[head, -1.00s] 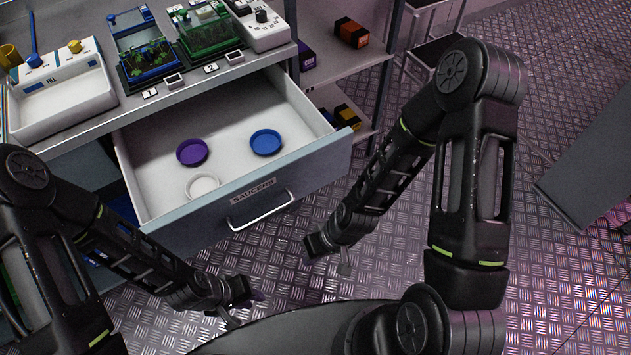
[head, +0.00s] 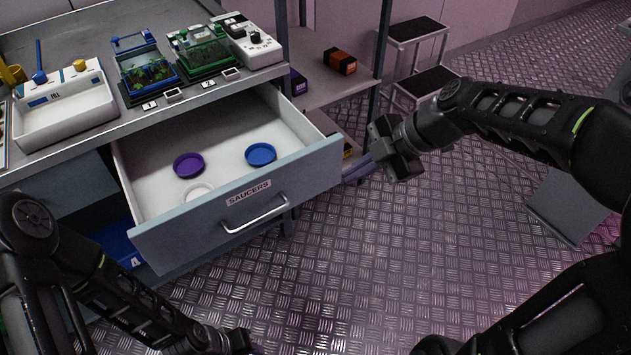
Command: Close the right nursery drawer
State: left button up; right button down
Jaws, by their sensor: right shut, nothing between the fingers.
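The open drawer (head: 160,242) labelled SAUCERS stands pulled out from under the counter, with a bar handle (head: 256,214) on its front. Inside lie a purple saucer (head: 188,165), a blue saucer (head: 261,154) and a white saucer (head: 197,192), partly hidden by the drawer front. My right gripper (head: 358,173) is shut and empty, with its fingers pointing left near the right end of the drawer front. I cannot tell whether it touches the drawer. My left gripper (head: 252,346) is at the bottom edge, below the drawer, and its fingers are mostly cut off.
The counter (head: 140,107) holds a white tray (head: 65,115), a blue-lidded planter (head: 145,67), a green planter (head: 203,53) and a white device (head: 250,40). Shelves with small boxes (head: 340,61) stand right of it. A step stool (head: 418,30) is behind. Open metal floor lies in front.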

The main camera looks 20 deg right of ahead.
jog(key=p, duration=0.1)
send_near(301, 187)
notch_tip(301, 187, down, 4)
jog(key=a, duration=0.2)
jog(key=shift+w+a+p, duration=0.2)
jog(key=shift+w+p, duration=0.1)
jog(key=shift+w, duration=0.45)
